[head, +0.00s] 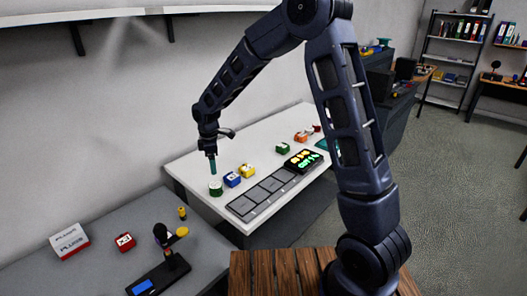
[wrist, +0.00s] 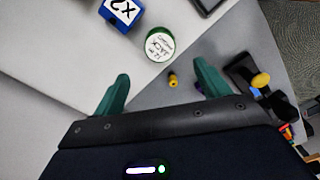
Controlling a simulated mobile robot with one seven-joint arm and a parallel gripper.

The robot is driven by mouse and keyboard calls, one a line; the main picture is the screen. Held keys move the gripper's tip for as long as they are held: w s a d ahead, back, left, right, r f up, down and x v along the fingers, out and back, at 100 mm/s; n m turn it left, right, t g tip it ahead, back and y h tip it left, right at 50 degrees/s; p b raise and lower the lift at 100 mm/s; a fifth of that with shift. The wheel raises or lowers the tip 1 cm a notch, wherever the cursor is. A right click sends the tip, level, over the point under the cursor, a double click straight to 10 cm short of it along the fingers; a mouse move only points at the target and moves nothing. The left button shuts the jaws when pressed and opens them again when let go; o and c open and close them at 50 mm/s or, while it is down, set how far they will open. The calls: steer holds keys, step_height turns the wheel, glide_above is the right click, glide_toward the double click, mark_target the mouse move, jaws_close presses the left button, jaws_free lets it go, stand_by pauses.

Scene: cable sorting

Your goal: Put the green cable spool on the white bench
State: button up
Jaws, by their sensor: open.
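The green cable spool (head: 215,188) stands on the white bench (head: 262,140), near its front left corner. In the wrist view the spool (wrist: 159,45) shows its white labelled top, close to the bench edge. My gripper (head: 212,170) hangs just above the spool in the head view. In the wrist view my gripper (wrist: 158,82) has its two green fingers wide apart, with nothing between them that it holds. The spool lies beyond the fingertips, apart from them.
A grey sectioned tray (head: 242,206) lies along the front edge. A lower grey table (head: 95,225) at left bears a red block (head: 125,242) and a black device (head: 160,276).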

steer(key=s+d+r+m+t, duration=0.1)
steer(key=d+r+m, duration=0.2)
steer(key=d+r, duration=0.45)
steer(key=s+d+r+m+t, duration=0.1)
steer(key=d+r+m, duration=0.3)
steer(key=d, duration=0.6)
steer(key=s+d+r+m, duration=0.25)
steer(key=d+r, duration=0.35)
steer(key=d, duration=0.3)
steer(key=s+d+r+m+t, duration=0.2)
steer(key=s+d+m, duration=0.8)
steer(key=s+d, duration=0.6)
steer(key=shift+s+d+r+m+t, duration=0.35)
steer(key=shift+d+r, duration=0.2)
steer(key=shift+r, duration=0.25)
